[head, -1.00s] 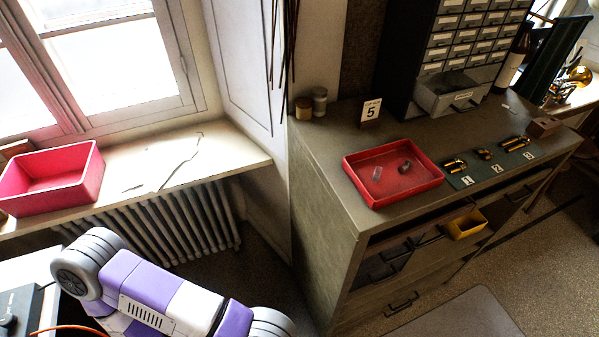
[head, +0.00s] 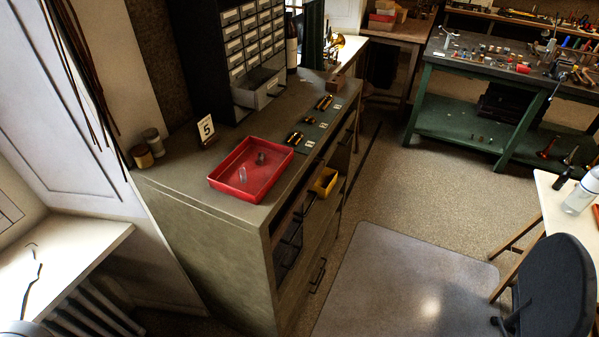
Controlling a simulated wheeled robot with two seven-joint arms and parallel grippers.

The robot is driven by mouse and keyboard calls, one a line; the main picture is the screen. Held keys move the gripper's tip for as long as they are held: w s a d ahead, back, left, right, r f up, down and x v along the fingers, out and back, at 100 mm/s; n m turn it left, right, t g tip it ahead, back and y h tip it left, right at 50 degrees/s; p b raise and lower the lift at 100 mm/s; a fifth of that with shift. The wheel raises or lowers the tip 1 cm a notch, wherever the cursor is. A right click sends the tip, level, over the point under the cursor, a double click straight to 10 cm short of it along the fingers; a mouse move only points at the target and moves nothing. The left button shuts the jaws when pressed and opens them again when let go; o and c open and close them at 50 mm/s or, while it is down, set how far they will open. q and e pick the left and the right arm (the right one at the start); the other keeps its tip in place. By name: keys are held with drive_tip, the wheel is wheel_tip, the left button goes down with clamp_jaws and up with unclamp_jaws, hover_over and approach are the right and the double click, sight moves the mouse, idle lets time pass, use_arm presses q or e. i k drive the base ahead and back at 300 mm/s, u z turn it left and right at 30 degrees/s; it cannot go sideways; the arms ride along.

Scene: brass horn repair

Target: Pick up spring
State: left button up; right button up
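A red tray (head: 222,184) sits on top of the grey-green cabinet near its front left part. In it are two small objects: a pale, translucent upright piece (head: 243,174) and a darker grey piece (head: 260,158). Either may be the spring, but they are too small to tell.
The cabinet top (head: 180,187) also bears a "5" card (head: 206,128), small jars (head: 151,142), a drawer unit (head: 232,45) and a green mat with brass parts (head: 296,137). A yellow bin (head: 325,182) sticks out at the front. The floor mat (head: 400,285) is clear; a chair (head: 553,280) stands right.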

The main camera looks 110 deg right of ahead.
sight(245, 174)
drive_tip(key=z, duration=0.35)
drive_tip(key=i, duration=0.5)
drive_tip(key=z, duration=2.25)
